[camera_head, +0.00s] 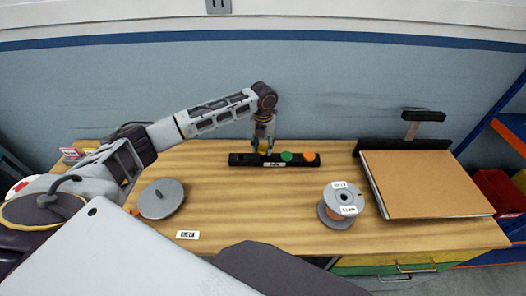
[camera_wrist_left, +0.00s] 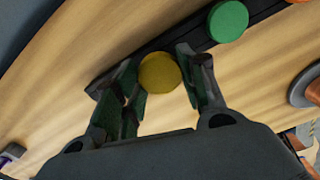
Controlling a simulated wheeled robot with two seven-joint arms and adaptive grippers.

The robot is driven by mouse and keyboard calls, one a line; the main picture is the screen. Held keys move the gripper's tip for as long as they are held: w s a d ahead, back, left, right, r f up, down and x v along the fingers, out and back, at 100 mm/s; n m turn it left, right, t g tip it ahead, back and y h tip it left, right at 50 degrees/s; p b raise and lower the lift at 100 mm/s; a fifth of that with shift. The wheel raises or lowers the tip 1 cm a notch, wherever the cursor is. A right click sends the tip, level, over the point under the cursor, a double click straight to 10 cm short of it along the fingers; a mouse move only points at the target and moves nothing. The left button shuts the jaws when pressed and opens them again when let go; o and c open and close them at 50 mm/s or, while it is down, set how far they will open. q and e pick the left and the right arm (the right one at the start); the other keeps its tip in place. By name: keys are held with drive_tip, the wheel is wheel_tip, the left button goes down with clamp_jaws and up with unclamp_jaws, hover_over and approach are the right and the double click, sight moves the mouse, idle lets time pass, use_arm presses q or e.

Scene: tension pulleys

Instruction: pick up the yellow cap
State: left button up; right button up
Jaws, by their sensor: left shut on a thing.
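The yellow cap (camera_wrist_left: 160,73) is round and sits between the two fingers of my left gripper (camera_wrist_left: 158,82) in the left wrist view. In the head view my left gripper (camera_head: 264,147) points down at the left part of a black rack (camera_head: 240,159). It is shut on the yellow cap, which it mostly hides there. The cap is at the rack; I cannot tell whether it is lifted clear of it. A green cap (camera_head: 286,156) and an orange cap (camera_head: 309,157) sit to the right in the same rack. My right gripper is not in view.
A grey disc (camera_head: 161,198) lies on the wooden table (camera_head: 250,215) at the left. A spool (camera_head: 341,204) stands at the right, beside a large brown board (camera_head: 425,183). A small white label (camera_head: 187,235) lies near the front. The middle of the table is clear.

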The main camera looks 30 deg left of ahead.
sight(263, 148)
use_arm(q)
wheel_tip(263, 148, up, 5)
drive_tip(key=shift+f, duration=0.1)
drive_tip(key=shift+r, duration=0.45)
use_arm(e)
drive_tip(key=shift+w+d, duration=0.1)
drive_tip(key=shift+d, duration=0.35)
